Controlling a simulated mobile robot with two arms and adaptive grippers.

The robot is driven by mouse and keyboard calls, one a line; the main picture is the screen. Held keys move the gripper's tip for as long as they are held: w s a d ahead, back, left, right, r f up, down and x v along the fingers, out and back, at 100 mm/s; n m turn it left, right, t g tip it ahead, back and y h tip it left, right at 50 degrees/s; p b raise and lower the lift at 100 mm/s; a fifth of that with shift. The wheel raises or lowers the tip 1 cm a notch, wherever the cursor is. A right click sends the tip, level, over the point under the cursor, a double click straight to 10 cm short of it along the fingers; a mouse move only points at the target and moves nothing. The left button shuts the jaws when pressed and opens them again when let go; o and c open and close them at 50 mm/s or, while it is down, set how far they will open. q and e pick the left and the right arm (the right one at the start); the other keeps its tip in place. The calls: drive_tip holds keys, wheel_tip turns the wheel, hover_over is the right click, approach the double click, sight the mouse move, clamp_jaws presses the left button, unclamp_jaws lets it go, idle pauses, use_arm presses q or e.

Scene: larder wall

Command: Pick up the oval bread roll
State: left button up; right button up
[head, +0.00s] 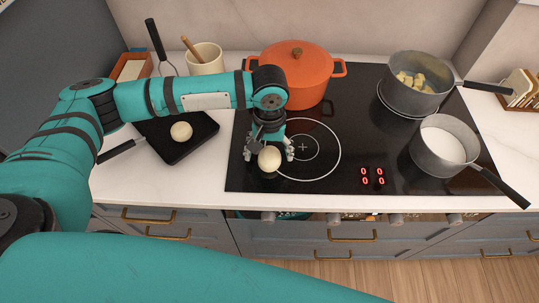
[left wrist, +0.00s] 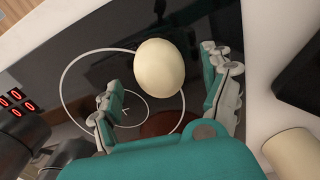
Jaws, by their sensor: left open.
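A pale cream, slightly oval roll (head: 269,159) is at the front left of the black cooktop, by the left burner ring. In the left wrist view the roll (left wrist: 160,66) shows between the spread fingers, nearer their tips. My left gripper (head: 269,154) is open, pointing down over the roll, with a finger on each side. Gaps show between the roll and both fingers in the left wrist view. A second pale roll (head: 181,131), rounder in outline, sits on a black square pan (head: 172,150) to the left. My right gripper is not in view.
An orange lidded pot (head: 298,75) stands close behind my left gripper. Two grey saucepans, one with yellow chunks (head: 413,82) and one with white contents (head: 443,143), stand at the right. A utensil crock (head: 205,60) stands at the back left. The cooktop's front middle is clear.

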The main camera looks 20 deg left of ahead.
use_arm(q)
drive_tip(key=shift+w+f, duration=0.1)
drive_tip(key=shift+f, duration=1.15)
drive_tip(key=c, duration=1.2)
drive_tip(key=shift+c, duration=0.2)
